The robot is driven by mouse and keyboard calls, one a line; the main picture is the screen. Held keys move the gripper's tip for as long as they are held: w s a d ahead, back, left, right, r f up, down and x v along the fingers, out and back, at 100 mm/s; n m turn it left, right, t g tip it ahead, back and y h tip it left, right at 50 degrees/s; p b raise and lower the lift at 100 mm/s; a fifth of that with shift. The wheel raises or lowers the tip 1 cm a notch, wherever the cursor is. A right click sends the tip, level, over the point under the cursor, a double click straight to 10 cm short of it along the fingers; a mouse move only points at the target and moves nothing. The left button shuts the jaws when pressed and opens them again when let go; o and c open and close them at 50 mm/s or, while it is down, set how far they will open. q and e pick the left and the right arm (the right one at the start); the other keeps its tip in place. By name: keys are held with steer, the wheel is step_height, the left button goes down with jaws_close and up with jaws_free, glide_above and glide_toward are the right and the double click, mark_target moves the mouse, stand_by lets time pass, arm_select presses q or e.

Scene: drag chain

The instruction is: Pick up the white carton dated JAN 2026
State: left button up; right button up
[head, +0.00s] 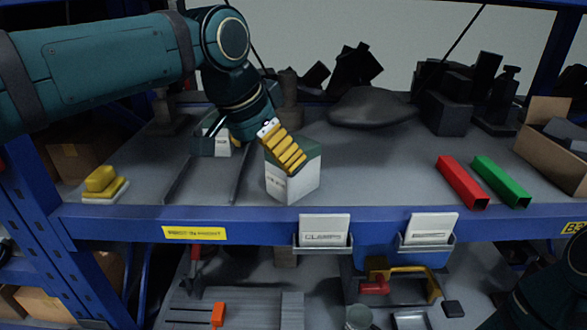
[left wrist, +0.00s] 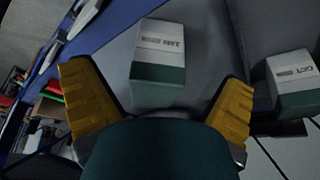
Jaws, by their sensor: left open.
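A white carton with a green band (head: 292,186) stands upright near the front edge of the shelf. In the left wrist view, this carton (left wrist: 158,62) bears print that seems to read JAN, upside down; the year is too small to tell. My left gripper (head: 285,150) is over it, with a yellow finger hiding part of it in the head view. In the left wrist view, my left gripper (left wrist: 160,78) is open, its fingers apart on either side of the carton. A second white and green carton (left wrist: 292,84), seemingly marked OCT, stands to the right. My right gripper is out of view.
The second carton is partly hidden behind my arm in the head view. An open cardboard box (head: 550,150) stands far right. Dark objects fill the back.

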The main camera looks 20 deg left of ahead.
arm_select(q)
steer(key=w+d, duration=0.1)
steer(key=w, duration=0.2)
steer(key=w+d, duration=0.1)
steer(key=shift+w+d, duration=0.35)
steer(key=shift+f+b, duration=0.4)
steer(key=shift+f, duration=0.15)
steer(key=c, duration=1.4)
